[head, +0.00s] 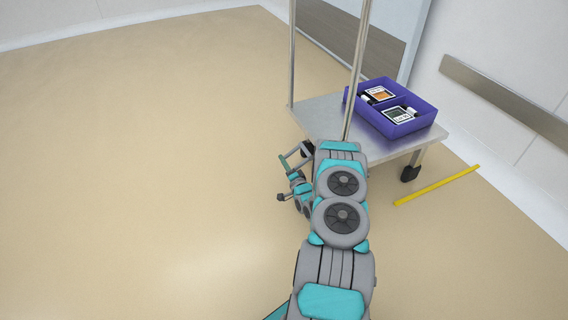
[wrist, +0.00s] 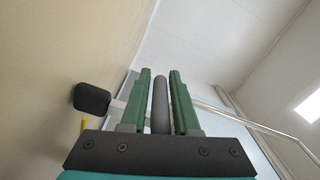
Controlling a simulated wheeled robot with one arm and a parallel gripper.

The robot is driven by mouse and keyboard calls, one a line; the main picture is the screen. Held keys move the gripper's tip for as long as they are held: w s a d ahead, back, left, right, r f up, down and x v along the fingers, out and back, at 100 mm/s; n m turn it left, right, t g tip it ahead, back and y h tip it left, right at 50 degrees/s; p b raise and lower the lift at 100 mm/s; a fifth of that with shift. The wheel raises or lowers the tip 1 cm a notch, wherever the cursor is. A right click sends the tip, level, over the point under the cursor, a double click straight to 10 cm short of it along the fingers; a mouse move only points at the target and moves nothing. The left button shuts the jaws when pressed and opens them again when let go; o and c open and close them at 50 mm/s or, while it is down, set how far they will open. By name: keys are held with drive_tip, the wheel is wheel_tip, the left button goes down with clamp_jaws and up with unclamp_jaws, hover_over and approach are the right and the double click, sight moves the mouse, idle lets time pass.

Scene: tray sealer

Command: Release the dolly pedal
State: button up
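The dolly (head: 320,116) is a steel cart with upright poles, beside the wall at the upper right of the head view. My gripper (head: 292,160) is low at its near left corner, partly hidden by my arm. In the wrist view my gripper's green fingers (wrist: 160,78) stand apart, on either side of a dark grey rounded bar (wrist: 160,105), likely the pedal. Narrow gaps seem to show beside the bar; I cannot tell whether either finger touches it. The pedal is not clear in the head view.
A purple divided tray (head: 350,99) with labelled packs sits on the dolly. A black caster (head: 410,173) stands under its right end, near a yellow floor strip (head: 437,186). A wall rail (head: 510,105) runs at the right. The floor to the left is clear.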

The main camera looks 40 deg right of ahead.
clamp_jaws()
drive_tip(key=shift+f, duration=0.1)
idle(0.9)
